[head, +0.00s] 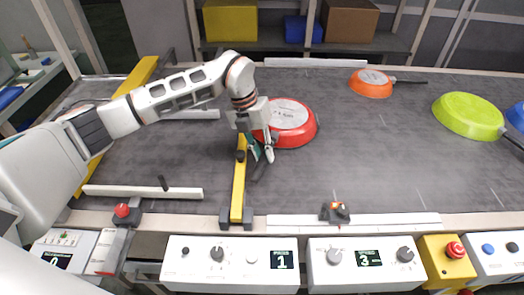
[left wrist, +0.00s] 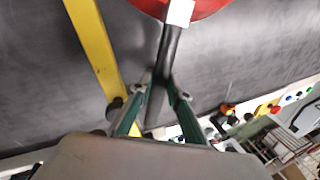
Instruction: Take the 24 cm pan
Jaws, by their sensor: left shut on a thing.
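A red pan (head: 305,133) lies upside down on the dark conveyor belt, its pale base disc facing up; I cannot read the size on it for sure. Its dark handle points toward the near side. My left gripper (head: 262,153) is at this handle. In the left wrist view the green fingers of the gripper (left wrist: 161,88) close on both sides of the black handle (left wrist: 169,55), with the red rim (left wrist: 205,10) beyond. My right gripper is not in view.
A yellow bar (head: 238,190) stands just left of the handle. An orange pan (head: 371,90), a lime pan (head: 468,117) and a blue pan (head: 517,118) lie further right on the belt (head: 370,160). Control boxes (head: 230,262) line the near edge.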

